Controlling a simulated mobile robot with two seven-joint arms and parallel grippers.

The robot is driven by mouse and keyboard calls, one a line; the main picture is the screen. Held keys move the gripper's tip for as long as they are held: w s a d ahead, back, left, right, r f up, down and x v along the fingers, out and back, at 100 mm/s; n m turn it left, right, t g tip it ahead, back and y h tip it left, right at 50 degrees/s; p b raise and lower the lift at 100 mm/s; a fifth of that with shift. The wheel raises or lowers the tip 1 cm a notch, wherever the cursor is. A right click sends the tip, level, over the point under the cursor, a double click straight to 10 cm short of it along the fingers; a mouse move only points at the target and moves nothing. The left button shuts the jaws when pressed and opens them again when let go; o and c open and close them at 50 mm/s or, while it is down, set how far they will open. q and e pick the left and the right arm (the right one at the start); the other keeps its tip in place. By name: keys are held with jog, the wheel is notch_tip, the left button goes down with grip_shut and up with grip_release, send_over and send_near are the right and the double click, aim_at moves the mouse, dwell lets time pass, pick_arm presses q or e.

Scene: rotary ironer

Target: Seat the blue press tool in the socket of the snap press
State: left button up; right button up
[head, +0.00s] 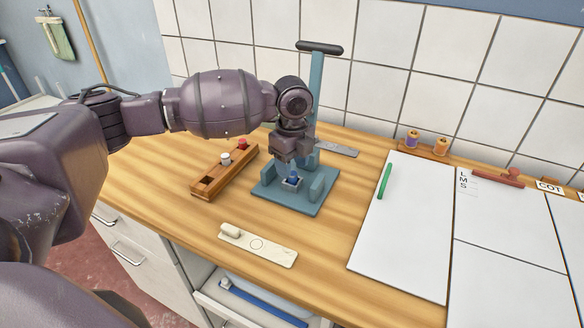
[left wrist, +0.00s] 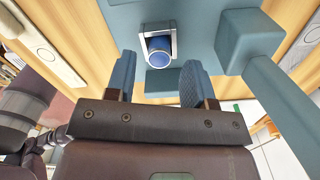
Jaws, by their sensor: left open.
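The teal snap press (head: 316,195) stands on the wooden counter, its column rising behind my left gripper to a black handle (head: 320,47). The blue press tool (head: 294,174) stands in the small grey socket (head: 291,185) on the press base. In the left wrist view the blue press tool (left wrist: 160,48) shows as a round blue end within the square metal socket (left wrist: 146,37); how deep it sits I cannot tell. My left gripper (head: 293,162) is just above the tool. Its fingers (left wrist: 158,62) are apart, with nothing between them. My right gripper is in neither view.
A wooden rack (head: 207,186) with a white-topped and a red-topped piece stands left of the press. A pale plate (head: 270,251) lies in front. A white board (head: 405,230) with a green stick (head: 384,181) lies to the right. A grey metal strip (head: 338,149) is behind the press.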

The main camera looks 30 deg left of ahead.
pick_arm(q)
notch_tip(320, 180, up, 11)
jog(key=p, duration=0.1)
jog(key=shift+f, duration=0.2)
dwell(0.5)
